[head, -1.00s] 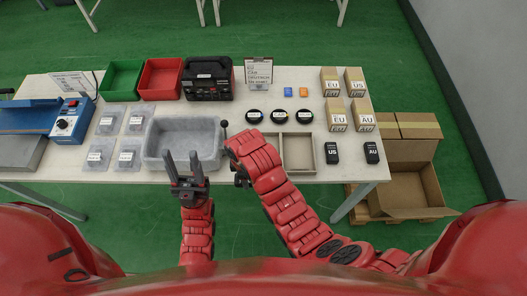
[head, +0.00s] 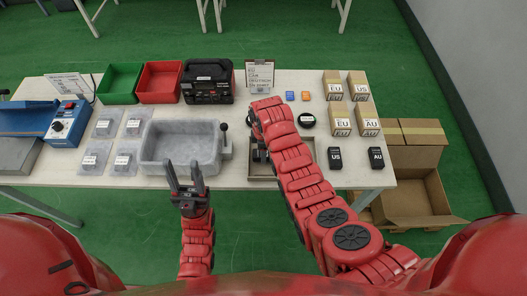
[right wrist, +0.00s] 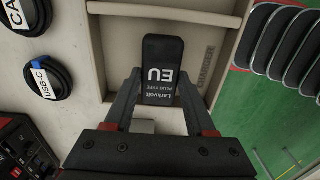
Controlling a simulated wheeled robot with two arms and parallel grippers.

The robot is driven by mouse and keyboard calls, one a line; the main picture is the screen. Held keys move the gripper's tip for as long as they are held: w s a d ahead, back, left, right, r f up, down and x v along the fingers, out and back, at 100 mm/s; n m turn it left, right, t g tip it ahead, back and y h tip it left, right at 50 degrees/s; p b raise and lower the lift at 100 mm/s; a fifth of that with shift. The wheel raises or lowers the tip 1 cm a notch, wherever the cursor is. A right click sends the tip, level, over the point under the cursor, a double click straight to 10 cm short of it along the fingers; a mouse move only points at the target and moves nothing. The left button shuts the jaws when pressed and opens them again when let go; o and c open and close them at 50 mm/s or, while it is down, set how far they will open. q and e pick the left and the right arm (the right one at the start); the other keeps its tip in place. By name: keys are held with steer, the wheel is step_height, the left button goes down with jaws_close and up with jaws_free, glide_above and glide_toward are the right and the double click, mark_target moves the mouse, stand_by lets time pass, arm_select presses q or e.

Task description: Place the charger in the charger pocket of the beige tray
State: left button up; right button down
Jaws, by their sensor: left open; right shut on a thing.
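The black charger (right wrist: 163,60), labelled EU, is between the fingers of my right gripper (right wrist: 160,88), which is shut on it. The beige tray (right wrist: 98,50) lies below; the charger is over a compartment with CHARGER printed on its floor. I cannot tell whether the charger touches that floor. In the head view my right arm hides much of the beige tray (head: 262,175), and the charger is not visible there. My left gripper (head: 184,176) is open and empty, in front of the grey bin.
The grey bin (head: 184,148) with a lever stands left of the tray. Coiled cables, one labelled USB-C (right wrist: 45,77), lie behind the tray. US (head: 335,158) and AU (head: 376,158) chargers stand at right, with EU, US and AU boxes behind.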

steer(key=shift+f, duration=0.65)
steer(key=shift+f, duration=0.2)
steer(key=shift+c, duration=1.1)
jaws_free()
